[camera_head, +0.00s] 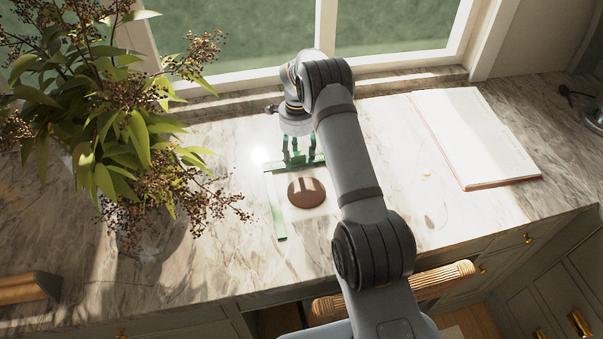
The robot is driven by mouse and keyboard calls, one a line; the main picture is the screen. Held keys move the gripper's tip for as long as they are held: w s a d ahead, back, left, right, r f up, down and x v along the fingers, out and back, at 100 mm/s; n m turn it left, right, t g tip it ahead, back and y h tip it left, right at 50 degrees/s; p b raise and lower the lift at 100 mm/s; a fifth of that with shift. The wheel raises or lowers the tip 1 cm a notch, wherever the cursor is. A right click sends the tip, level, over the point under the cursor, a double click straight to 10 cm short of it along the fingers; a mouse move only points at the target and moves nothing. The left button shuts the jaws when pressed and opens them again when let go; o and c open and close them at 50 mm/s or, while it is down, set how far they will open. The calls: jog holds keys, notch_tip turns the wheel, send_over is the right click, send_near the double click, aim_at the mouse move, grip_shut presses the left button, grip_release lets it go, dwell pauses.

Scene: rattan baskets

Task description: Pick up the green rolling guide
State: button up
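A long thin green rolling guide (277,212) lies on the marble counter, to the left of a round brown disc (306,193). A second green bar (271,167) runs across behind the disc, directly below my gripper (299,158). My gripper points down with its fingers visibly apart, their tips at or just above this bar. I cannot tell whether they touch it. My arm hides the right end of this bar and the counter to the right of the disc.
A leafy plant with berry sprigs (120,130) stands at the left and overhangs the counter. An open book (474,138) lies at the right. A ribbed wooden cylinder (445,275) shows by the counter's front edge. A window (245,45) is behind. Front-left counter is mostly clear.

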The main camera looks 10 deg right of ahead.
jog(key=shift+c, duration=1.2)
jog(key=c, duration=1)
grip_shut()
jog(key=shift+r, duration=0.1)
